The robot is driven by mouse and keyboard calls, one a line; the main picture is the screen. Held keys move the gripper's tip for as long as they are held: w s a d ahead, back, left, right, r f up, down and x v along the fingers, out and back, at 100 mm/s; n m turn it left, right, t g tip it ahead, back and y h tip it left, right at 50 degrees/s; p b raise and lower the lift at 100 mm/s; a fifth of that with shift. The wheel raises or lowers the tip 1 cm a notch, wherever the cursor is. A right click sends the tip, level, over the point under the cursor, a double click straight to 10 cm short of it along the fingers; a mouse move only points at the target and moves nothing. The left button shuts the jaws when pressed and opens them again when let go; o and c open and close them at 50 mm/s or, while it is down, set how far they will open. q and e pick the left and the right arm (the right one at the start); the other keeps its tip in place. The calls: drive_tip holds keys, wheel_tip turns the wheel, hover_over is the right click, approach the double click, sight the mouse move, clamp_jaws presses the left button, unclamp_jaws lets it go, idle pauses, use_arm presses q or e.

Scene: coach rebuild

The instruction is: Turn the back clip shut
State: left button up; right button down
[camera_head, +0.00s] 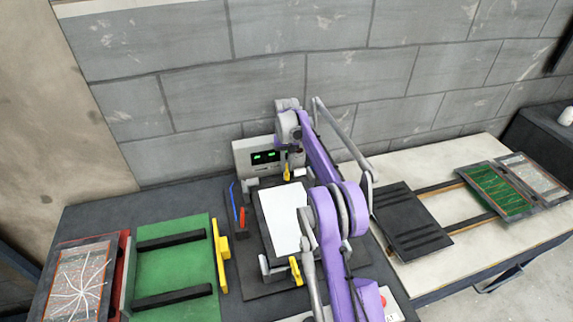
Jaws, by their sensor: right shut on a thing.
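The back clip (287,173) is a small yellow lever at the back edge of a dark fixture (262,262) that carries a white sheet (284,219). A similar yellow front clip (295,271) sits at the fixture's front edge. My right gripper (288,153) points down at the back clip from above and is shut on it. The fingers are small and dark, and the exact grip is hard to make out. My purple arm covers the right part of the fixture.
A grey box with green displays (252,161) stands behind the fixture. A black plate (411,222) and green board (494,190) lie right.

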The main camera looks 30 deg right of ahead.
drive_tip(key=shift+n, duration=1)
drive_tip(key=c, duration=0.9)
unclamp_jaws()
